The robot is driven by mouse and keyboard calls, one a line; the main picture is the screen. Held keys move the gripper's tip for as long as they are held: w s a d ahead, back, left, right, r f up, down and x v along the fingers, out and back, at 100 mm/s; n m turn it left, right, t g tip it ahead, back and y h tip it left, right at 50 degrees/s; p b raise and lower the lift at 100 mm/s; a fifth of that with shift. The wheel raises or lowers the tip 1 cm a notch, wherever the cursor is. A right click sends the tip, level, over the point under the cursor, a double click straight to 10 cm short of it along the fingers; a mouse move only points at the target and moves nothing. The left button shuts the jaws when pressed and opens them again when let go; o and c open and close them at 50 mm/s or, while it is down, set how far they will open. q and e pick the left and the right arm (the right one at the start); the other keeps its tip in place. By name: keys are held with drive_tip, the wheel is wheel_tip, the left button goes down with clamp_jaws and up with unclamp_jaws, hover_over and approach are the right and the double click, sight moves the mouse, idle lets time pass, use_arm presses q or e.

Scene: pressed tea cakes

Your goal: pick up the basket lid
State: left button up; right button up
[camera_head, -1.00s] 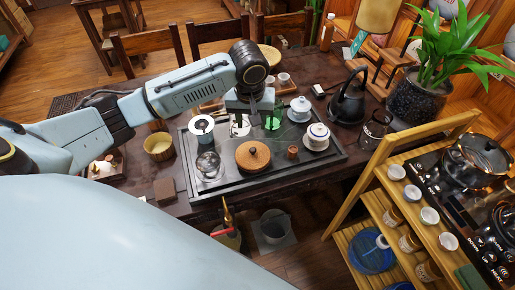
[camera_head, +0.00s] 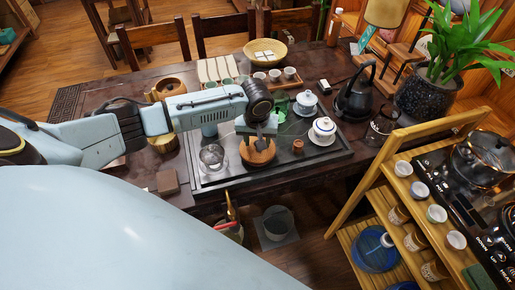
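The basket lid (camera_head: 258,158), a round brown wooden disc, lies on the dark tea tray (camera_head: 322,155). My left gripper (camera_head: 259,143) points down directly over it, with its dark fingers at the knob in the lid's middle. The fingers and the arm hide most of the knob and the lid's far part. I cannot tell whether the fingers are closed on the knob. The lid appears to rest on the tray. My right gripper is not in view.
A glass pot (camera_head: 212,156) stands left of the lid and a small brown cup (camera_head: 298,146) right of it. A white lidded bowl (camera_head: 322,131) and a black kettle (camera_head: 355,95) stand further right. A wooden shelf (camera_head: 428,130) is beside the table.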

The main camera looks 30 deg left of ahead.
use_arm(q)
clamp_jaws()
drive_tip(key=shift+r, duration=0.1)
idle(0.3)
